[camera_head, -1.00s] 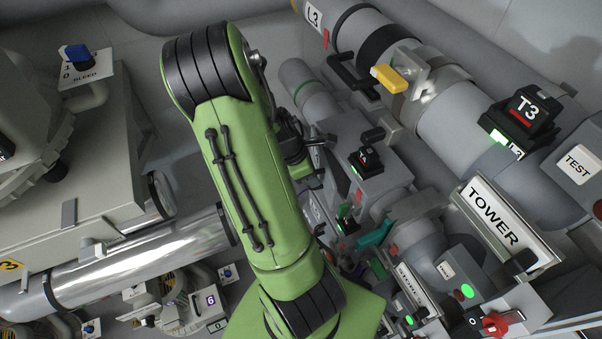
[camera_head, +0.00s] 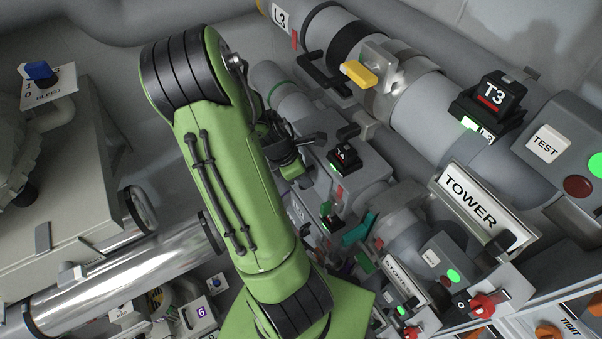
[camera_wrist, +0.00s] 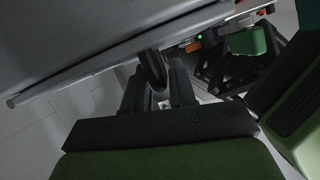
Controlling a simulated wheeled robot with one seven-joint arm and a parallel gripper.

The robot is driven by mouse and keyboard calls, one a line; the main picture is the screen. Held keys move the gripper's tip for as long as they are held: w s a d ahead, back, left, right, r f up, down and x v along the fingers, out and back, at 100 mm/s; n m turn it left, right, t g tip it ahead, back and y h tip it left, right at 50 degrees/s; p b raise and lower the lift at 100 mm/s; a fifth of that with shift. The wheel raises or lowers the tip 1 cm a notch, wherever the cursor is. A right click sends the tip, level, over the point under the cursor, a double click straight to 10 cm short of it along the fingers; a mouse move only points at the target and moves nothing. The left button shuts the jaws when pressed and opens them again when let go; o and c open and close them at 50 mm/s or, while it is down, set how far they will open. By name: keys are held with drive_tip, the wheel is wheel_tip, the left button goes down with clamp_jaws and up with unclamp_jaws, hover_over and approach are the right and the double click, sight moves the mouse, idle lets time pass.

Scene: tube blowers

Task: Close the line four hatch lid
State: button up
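The line four hatch lid is not clearly identifiable in the head view, where my arm covers much of the middle. A black "T4" tag box (camera_head: 344,154) with a green light sits on a grey housing just right of my arm. In the wrist view, my gripper (camera_wrist: 160,82) has its two dark fingers apart. A dark rounded bar (camera_wrist: 152,68) shows at the fingertips, below a large grey panel (camera_wrist: 75,40). I cannot tell whether the fingers touch the bar, or whether the panel is the lid.
A "TOWER" sign (camera_head: 480,207) and red knob (camera_head: 484,306) lie lower right. A shiny pipe (camera_head: 130,268) lies left. A green block (camera_wrist: 248,40) is close right in the wrist view.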

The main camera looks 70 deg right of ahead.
drive_tip(key=shift+o, duration=1.2)
drive_tip(key=shift+s, duration=0.1)
drive_tip(key=shift+w+r, duration=0.2)
drive_tip(key=shift+r, duration=0.05)
drive_tip(key=p+v, duration=0.3)
drive_tip(key=v, duration=1.2)
drive_tip(key=shift+p, duration=0.35)
drive_tip(key=shift+a+r, duration=0.1)
drive_tip(key=shift+a, duration=0.05)
